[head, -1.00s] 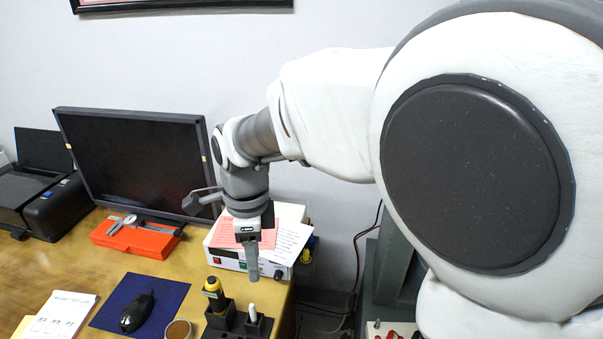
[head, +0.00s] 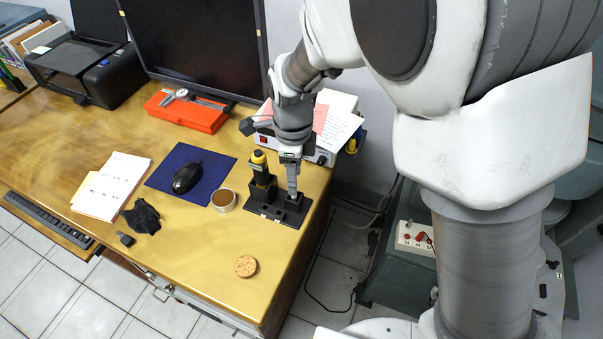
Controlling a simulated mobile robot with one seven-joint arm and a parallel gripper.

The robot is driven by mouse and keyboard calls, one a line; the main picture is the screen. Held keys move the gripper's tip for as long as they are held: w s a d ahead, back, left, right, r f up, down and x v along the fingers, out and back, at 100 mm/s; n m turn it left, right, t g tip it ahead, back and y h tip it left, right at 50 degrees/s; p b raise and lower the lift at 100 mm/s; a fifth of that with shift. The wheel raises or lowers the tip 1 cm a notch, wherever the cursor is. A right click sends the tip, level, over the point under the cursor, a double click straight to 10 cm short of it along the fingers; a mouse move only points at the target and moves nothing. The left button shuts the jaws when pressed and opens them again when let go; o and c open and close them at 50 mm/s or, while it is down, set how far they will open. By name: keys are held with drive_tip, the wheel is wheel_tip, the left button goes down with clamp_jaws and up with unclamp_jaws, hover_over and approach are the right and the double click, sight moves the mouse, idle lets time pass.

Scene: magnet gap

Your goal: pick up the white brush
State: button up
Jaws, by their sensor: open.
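My gripper (head: 292,190) points straight down over the right end of a black holder (head: 268,211) near the table's right edge. The jaws are open, though I see them edge-on as one grey finger shape. The white brush is not visible now; the gripper covers the right slot, where a white tip stood before. I cannot tell whether the brush is between the fingers. A yellow-topped dark bottle (head: 260,167) stands upright in the left part of the holder.
A round container (head: 224,200), a mouse (head: 187,177) on a blue mat and a black cloth-like piece (head: 143,217) lie left. Behind the gripper is a white box with papers (head: 338,126). A cork disc (head: 245,266) lies in front; the wood around it is clear.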

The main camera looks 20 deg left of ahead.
sight(294, 200)
drive_tip(key=f, duration=0.1)
drive_tip(key=f+b, duration=0.1)
drive_tip(key=f, duration=0.3)
drive_tip(key=shift+w+a, duration=0.2)
drive_tip(key=shift+w, duration=0.05)
clamp_jaws()
